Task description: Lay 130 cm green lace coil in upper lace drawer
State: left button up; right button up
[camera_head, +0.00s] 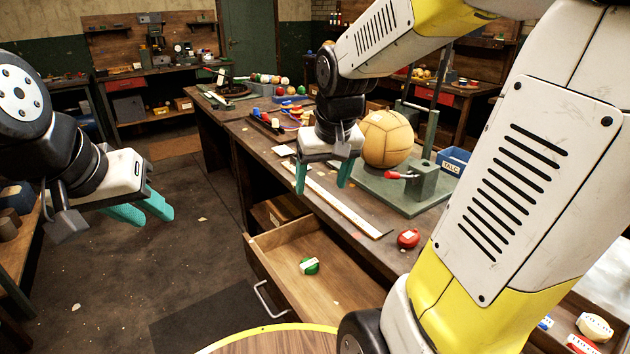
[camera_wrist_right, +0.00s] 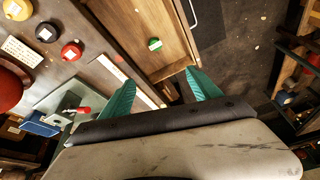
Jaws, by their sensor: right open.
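A green lace coil (camera_head: 310,266) with a white label lies on the floor of a pulled-out wooden drawer (camera_head: 345,291) under the workbench. The coil (camera_wrist_right: 155,44) and the drawer (camera_wrist_right: 168,18) also show in the right wrist view. The coil's length marking is too small to read. My right gripper (camera_head: 323,187) is open and empty, above the bench edge and beyond the coil in the head view. Its spread teal fingers (camera_wrist_right: 160,80) show in the right wrist view, with nothing between them. My left gripper (camera_head: 157,219) is open and empty over the floor at the left.
A tan leather ball (camera_head: 387,138) rests by a green metal stand (camera_head: 420,183) on the bench. A red coil (camera_head: 408,238) lies near the bench edge; black (camera_wrist_right: 46,32) and yellow (camera_wrist_right: 17,9) coils lie beyond it. A blue bin (camera_head: 453,160) stands behind. The floor left of the drawer is open.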

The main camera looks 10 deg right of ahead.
jog(key=s+a+r+t+y, duration=0.1)
jog(key=s+r, duration=0.4)
jog(key=s, duration=0.6)
jog(key=shift+a+t+y, duration=0.3)
jog(key=shift+a+t, duration=0.05)
jog(key=shift+t, duration=0.35)
jog(key=shift+c, duration=0.2)
